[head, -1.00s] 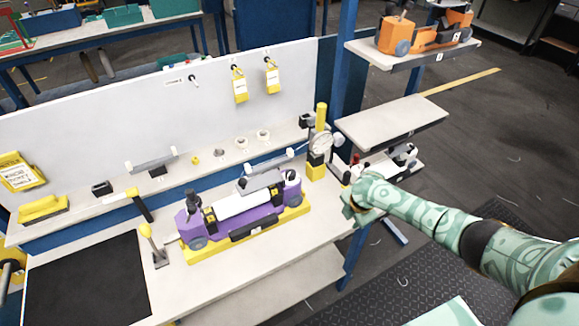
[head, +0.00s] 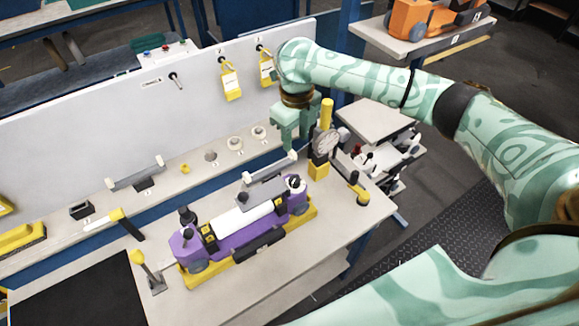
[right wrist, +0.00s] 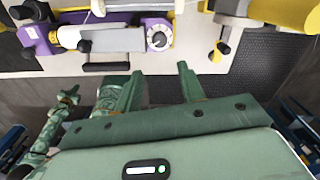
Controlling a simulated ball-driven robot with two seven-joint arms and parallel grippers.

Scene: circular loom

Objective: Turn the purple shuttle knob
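The purple shuttle (head: 240,232) lies in a yellow cradle (head: 222,262) on the bench. Its right end carries a white round dial with a small dark knob (head: 295,181), also seen in the right wrist view (right wrist: 158,39). A taller black knob (head: 187,216) stands at its left end. My right gripper (head: 290,143) points down behind the shuttle's right end, apart from it. In the right wrist view its two fingers (right wrist: 158,80) are spread and empty. A patterned green arm, apparently my left, shows small at the left there; its fingers (right wrist: 70,94) are unclear.
A dial gauge on a post (head: 325,145) and a yellow-based black post (head: 358,188) stand right of the shuttle. A lever with a yellow knob (head: 147,268) stands to its left. The backboard (head: 130,105) rises behind. The bench front right is clear.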

